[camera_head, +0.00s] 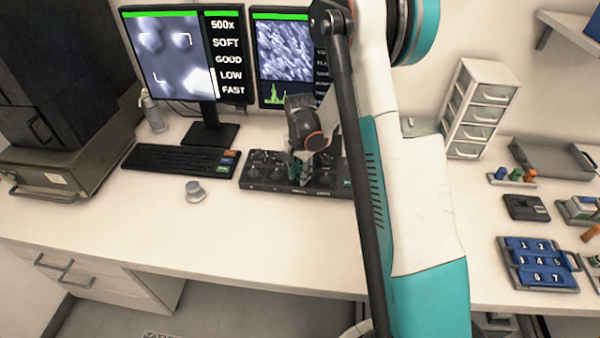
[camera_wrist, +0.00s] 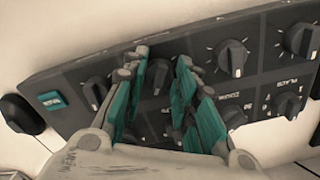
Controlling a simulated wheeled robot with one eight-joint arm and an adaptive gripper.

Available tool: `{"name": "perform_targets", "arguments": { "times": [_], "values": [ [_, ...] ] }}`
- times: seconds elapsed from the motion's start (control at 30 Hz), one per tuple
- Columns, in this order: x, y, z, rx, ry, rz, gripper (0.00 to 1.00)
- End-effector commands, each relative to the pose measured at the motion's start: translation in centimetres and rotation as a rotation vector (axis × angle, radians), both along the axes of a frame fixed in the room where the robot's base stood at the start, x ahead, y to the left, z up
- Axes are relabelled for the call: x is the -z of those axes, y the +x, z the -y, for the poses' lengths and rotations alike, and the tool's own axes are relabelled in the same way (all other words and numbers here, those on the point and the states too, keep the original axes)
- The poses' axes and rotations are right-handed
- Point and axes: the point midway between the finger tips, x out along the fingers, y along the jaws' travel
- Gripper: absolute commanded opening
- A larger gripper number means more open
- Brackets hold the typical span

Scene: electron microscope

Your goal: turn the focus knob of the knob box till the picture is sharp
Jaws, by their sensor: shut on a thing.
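The dark knob box (camera_head: 262,178) lies on the desk below the monitors and fills much of the wrist view (camera_wrist: 70,70). It carries several black knobs with white tick marks. My gripper (camera_head: 302,170) points down at the box. In the wrist view its teal-padded fingers (camera_wrist: 161,70) stand on both sides of a black knob (camera_wrist: 160,76) and are shut on it. The label of this knob is hidden, so I cannot read whether it is the focus knob. The left monitor (camera_head: 180,55) shows a blurred grey picture and the words 500X, SOFT, GOOD, LOW, FAST.
A second monitor (camera_head: 283,55) stands partly behind my arm. A keyboard (camera_head: 180,160) and a small round silvery piece (camera_head: 195,191) lie left of the box. A drawer tower (camera_head: 480,107), a blue numbered tray (camera_head: 540,263) and small items stand at the right. The front desk strip is clear.

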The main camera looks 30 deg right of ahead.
Motion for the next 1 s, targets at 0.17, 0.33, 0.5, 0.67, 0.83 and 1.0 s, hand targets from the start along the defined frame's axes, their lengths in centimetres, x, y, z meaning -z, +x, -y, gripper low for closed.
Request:
{"name": "perform_targets", "arguments": {
  "times": [0.17, 0.33, 0.5, 0.67, 0.83, 1.0],
  "values": [
    [0.03, 0.0, -0.01, -0.049, 0.0, 0.001, 0.03],
    [0.05, -0.04, 0.02, -0.151, 0.0, 0.001, 0.03],
    [0.06, -0.06, 0.05, -0.298, 0.001, 0.001, 0.03],
    [0.06, -0.08, 0.1, -0.45, 0.001, 0.001, 0.03],
    [0.05, -0.11, 0.16, -0.602, 0.001, 0.001, 0.03],
    [0.03, -0.15, 0.2, -0.733, 0.001, 0.001, 0.03]
  ]
}}
